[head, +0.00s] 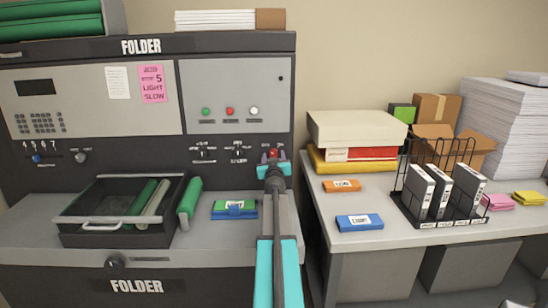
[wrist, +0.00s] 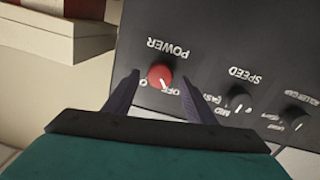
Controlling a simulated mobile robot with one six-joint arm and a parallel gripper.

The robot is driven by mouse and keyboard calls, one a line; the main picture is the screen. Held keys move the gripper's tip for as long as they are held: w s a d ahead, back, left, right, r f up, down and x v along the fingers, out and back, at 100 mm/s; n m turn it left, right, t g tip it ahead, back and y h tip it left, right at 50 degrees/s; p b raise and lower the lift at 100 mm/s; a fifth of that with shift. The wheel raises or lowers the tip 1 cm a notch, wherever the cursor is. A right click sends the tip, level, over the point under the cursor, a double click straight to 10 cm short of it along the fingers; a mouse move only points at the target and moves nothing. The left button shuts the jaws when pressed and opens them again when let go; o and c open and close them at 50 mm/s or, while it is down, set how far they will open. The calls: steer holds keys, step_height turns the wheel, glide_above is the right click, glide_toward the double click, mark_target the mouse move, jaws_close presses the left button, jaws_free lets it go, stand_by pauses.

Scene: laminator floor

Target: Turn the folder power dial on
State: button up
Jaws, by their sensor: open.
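The folder power dial is a round red knob (wrist: 160,76) on the dark panel, seen in the wrist view under an upside-down POWER label. Its white pointer is at the OFF side of the dial. My gripper (wrist: 155,82) is open, its two dark fingers on either side of the red knob, apart from it in the picture. In the head view my gripper (head: 273,157) is at the right end of the folder's (head: 140,147) front panel, over the red knob (head: 273,153), which it partly covers.
Speed and roller knobs (wrist: 238,98) sit beside the power dial. Left on the folder are a black tray (head: 88,240) with rolls and a green-blue box (head: 234,210). The right table holds boxes (head: 357,130), a wire rack (head: 440,222) and paper stacks (head: 510,130).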

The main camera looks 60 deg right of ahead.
steer(key=shift+w+d, duration=0.2)
steer(key=shift+d, duration=0.15)
steer(key=c, duration=1)
steer(key=shift+c, duration=0.2)
